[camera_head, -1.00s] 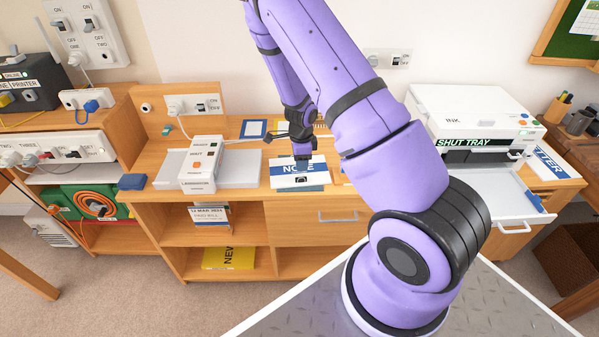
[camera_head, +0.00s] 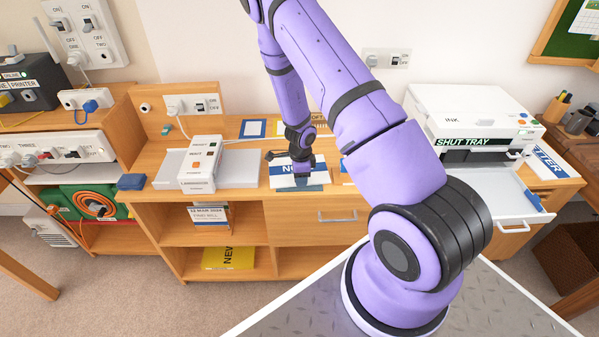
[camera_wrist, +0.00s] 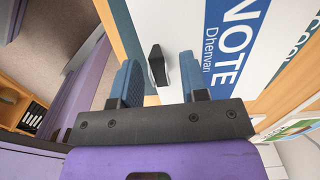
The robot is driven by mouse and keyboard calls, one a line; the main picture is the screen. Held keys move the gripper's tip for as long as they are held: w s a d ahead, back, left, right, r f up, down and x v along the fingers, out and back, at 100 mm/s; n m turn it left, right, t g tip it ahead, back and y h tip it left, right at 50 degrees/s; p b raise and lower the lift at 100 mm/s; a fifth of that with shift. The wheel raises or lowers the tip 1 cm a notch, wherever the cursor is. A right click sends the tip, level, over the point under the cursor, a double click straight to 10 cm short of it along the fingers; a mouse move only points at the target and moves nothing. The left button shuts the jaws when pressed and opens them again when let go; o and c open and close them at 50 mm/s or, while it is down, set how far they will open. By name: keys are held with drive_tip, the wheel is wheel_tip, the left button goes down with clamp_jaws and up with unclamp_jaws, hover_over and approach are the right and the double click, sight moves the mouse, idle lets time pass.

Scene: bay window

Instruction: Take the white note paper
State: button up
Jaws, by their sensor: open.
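The white note paper (camera_head: 281,179) lies near the front edge of the wooden counter in the head view, partly hidden by my arm. In the wrist view the paper (camera_wrist: 185,25) has a blue band reading "NOTE" and smaller text "Dhenvan". A small black block-like clip or tab (camera_wrist: 157,66) stands at its edge. My gripper (camera_wrist: 158,78) is open, its two blue-padded fingers on either side of the black tab, apart from it. In the head view my gripper (camera_head: 300,180) is low over the paper.
A white laminator (camera_head: 203,163) stands to the left on the counter. A white printer (camera_head: 470,115) with its tray (camera_head: 495,190) pulled out stands to the right. A blue-bordered card (camera_head: 253,128) lies behind the paper. A drawer handle (camera_head: 337,217) is below.

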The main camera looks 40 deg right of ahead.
clamp_jaws()
drive_tip(key=shift+r, duration=0.9)
drive_tip(key=shift+r, duration=1.6)
